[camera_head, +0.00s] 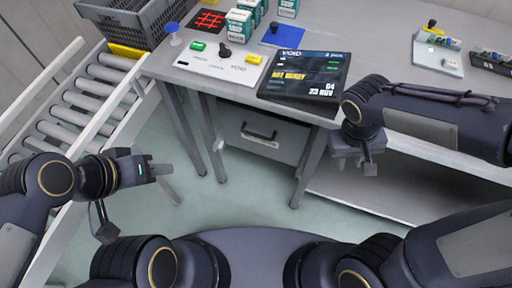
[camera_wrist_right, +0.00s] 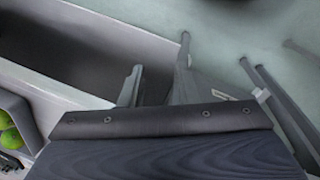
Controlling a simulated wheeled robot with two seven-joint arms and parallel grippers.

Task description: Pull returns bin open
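A grey drawer-like bin (camera_head: 262,143) with a dark bar handle (camera_head: 259,134) hangs under the table and looks closed. No label is readable, so I cannot confirm that it is the returns bin. My left gripper (camera_head: 166,176) is open and empty, left of the bin and apart from it. My right gripper (camera_head: 357,158) is right of the bin, near the table's right front leg, apart from the handle. In the right wrist view its fingers (camera_wrist_right: 157,88) stand apart with nothing between them.
The table (camera_head: 230,95) holds a dark display panel (camera_head: 305,76), a white button board (camera_head: 220,64) and several boxes. A roller conveyor (camera_head: 70,110) is at left, a lower shelf (camera_head: 410,190) at right. A container with green round items (camera_wrist_right: 8,140) shows in the wrist view. Floor before the bin is clear.

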